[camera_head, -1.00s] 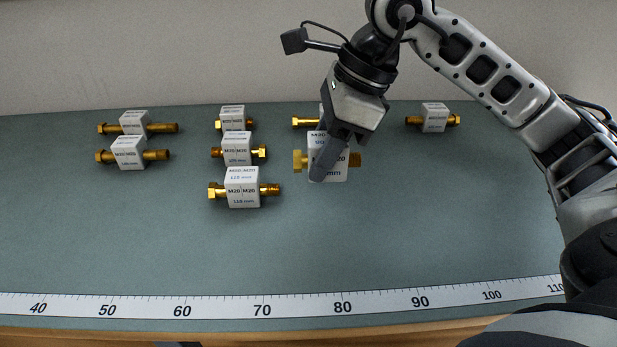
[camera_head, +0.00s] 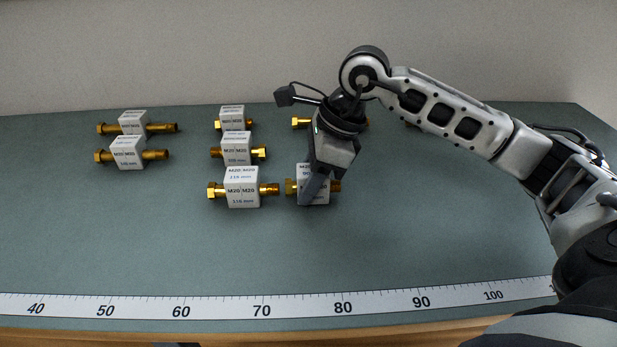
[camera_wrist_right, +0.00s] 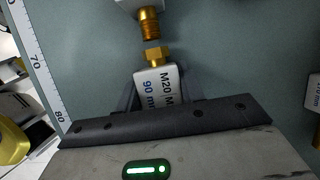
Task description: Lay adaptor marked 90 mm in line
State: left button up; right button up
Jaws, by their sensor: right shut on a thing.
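The 90 mm adaptor (camera_head: 321,191) is a white block with a brass fitting at each end. It sits at table height just right of the adaptor marked 115 mm (camera_head: 242,188). My right gripper (camera_head: 309,198) is shut on its white block and hides part of it. In the right wrist view the held adaptor (camera_wrist_right: 158,80) shows "90 mm" and M20, with its brass hex end facing the threaded brass end of the neighbouring adaptor (camera_wrist_right: 149,24). A small gap lies between the two ends. My left gripper is not in view.
Several other adaptors lie behind, including one in the middle row (camera_head: 237,152) and two at the left (camera_head: 128,153). A ruler (camera_head: 222,306) runs along the table's front edge. The green table (camera_head: 150,240) is clear between ruler and adaptors.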

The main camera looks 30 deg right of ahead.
aim_at(337, 182)
jog(key=shift+f, duration=0.15)
jog(key=o, duration=1)
jog(key=shift+o, duration=0.2)
jog(key=shift+r, duration=0.25)
jog(key=v, duration=1.2)
jog(key=shift+p, duration=0.4)
jog(key=shift+s+a+f, duration=0.1)
